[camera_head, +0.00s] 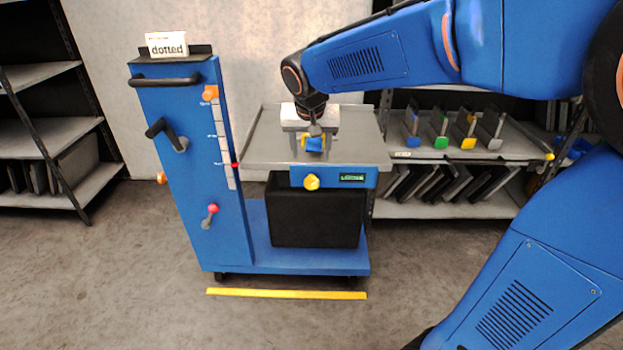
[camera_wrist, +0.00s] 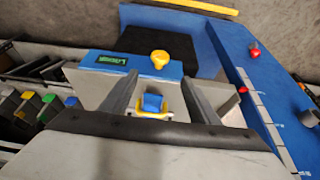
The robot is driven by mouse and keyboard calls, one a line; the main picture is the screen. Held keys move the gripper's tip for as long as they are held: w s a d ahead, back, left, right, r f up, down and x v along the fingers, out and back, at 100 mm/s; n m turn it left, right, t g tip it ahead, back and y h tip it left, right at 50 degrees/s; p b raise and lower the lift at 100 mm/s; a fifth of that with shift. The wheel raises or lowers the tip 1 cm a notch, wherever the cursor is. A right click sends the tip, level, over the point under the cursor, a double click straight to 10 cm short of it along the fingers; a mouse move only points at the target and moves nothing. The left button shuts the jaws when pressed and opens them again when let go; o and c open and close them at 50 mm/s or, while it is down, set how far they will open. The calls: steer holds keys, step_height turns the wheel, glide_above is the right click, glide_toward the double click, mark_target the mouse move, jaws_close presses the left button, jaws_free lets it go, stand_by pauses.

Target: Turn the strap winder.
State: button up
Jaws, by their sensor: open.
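A yellow knob (camera_head: 312,182), likely the strap winder, sits on the blue front panel of the cart's grey tray, beside a small green-lit display (camera_head: 352,177). It also shows in the wrist view (camera_wrist: 160,60), with the display (camera_wrist: 112,60) whose text looks like "LOOSE". My gripper (camera_head: 314,137) points down over the tray, behind the knob and apart from it. In the wrist view its two fingers (camera_wrist: 161,79) are spread. A small blue block with yellow edging (camera_wrist: 152,103) shows between them. I cannot tell whether they touch it.
The blue cart column (camera_head: 190,215) at left carries a black handle (camera_head: 165,81), a crank (camera_head: 168,134) and a red-tipped lever (camera_head: 211,211). A black box (camera_head: 314,215) stands under the tray. A shelf (camera_head: 455,154) with coloured dies is behind, right. A yellow floor strip (camera_head: 287,293) lies in front.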

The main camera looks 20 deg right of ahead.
mark_target(311, 178)
steer(key=x, duration=1.4)
steer(key=shift+f, duration=0.3)
steer(key=c, duration=1)
